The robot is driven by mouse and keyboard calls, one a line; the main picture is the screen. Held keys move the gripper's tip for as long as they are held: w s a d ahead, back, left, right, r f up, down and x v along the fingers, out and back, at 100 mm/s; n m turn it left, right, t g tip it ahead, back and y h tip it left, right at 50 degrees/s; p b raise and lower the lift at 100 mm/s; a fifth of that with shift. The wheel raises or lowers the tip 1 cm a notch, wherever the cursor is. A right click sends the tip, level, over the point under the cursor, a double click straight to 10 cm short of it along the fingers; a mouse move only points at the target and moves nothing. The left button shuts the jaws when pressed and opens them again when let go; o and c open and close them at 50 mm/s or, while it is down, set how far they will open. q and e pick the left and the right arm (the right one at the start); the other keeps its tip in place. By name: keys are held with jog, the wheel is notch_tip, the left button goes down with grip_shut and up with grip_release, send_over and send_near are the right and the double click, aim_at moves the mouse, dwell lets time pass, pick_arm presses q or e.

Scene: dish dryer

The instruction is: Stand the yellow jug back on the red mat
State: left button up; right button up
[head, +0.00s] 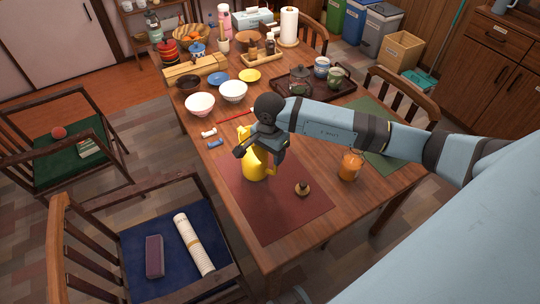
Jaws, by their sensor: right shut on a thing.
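The yellow jug (254,172) is at the far part of the red mat (275,219), roughly upright. My right gripper (262,150) comes over it from the right and is shut on it, hiding much of its upper part. The jug's base shows over the mat; I cannot tell whether it touches. A small round brown piece with a dark knob (302,188) lies on the mat to the right of the jug. My left gripper is not in view.
An orange glass jar (350,165) stands right of the mat, near the green mat (392,150). White bowls (200,104), a dark tray (312,100) and other tableware fill the far table. The mat's near part is clear. A chair (150,245) stands at the near left.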

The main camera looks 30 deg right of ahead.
jog(key=shift+f, duration=0.85)
jog(key=shift+f, duration=0.2)
jog(key=o, duration=1.4)
jog(key=shift+c, duration=0.2)
jog(key=shift+o, duration=0.6)
jog(key=shift+r, duration=0.15)
